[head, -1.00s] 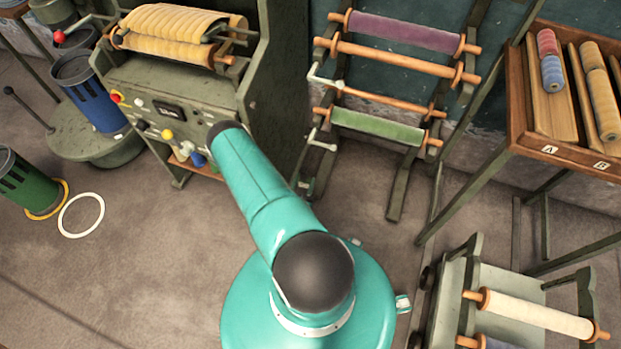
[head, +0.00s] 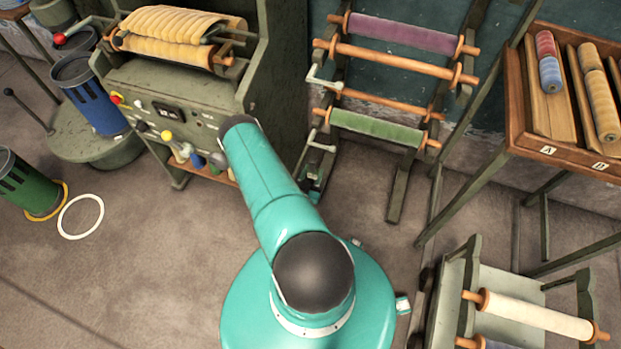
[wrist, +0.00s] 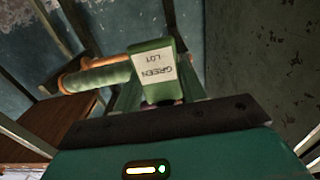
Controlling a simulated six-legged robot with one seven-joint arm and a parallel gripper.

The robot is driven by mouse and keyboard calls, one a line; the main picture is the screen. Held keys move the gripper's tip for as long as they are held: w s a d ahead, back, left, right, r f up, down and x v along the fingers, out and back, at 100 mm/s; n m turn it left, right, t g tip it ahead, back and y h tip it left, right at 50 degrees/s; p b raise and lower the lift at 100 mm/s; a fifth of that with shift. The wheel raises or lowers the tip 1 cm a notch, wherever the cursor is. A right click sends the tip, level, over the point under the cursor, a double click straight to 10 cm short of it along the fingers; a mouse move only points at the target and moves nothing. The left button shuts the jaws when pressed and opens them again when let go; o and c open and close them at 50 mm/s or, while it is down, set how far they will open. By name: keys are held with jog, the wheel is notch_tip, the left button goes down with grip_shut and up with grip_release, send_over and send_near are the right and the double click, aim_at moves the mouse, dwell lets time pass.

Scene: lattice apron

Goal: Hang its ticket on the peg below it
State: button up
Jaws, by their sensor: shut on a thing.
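A green ticket (wrist: 161,62) with a white label reading GREEN LOT stands upside down in the wrist view. My gripper (wrist: 163,104) is shut on its near end; the fingertips are mostly hidden by the wrist housing. In the head view my gripper (head: 315,178) is partly behind my teal arm, low at the left side of the roll rack. The green roll (head: 376,128) lies on the rack's lowest bar, above and right of my gripper. It also shows left of the ticket in the wrist view (wrist: 97,77). I cannot make out the peg below it.
A purple roll (head: 404,33) and bare orange rollers (head: 396,60) are higher on the rack. A machine with a yellow roll (head: 184,26) stands left; a tray of spools (head: 549,146) stands right.

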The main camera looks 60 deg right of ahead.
jog(key=w+d+f, duration=0.1)
jog(key=d, duration=0.7)
jog(key=shift+w+d+f, duration=0.15)
jog(key=shift+w+d, duration=0.05)
jog(key=shift+d, duration=0.05)
dwell(0.5)
jog(key=o, duration=1.1)
jog(key=shift+c, duration=0.2)
jog(key=a, duration=0.4)
jog(key=s+a, duration=0.1)
jog(key=a, duration=0.4)
jog(key=s+a, duration=0.1)
jog(key=a, duration=0.3)
jog(key=shift+a, duration=0.35)
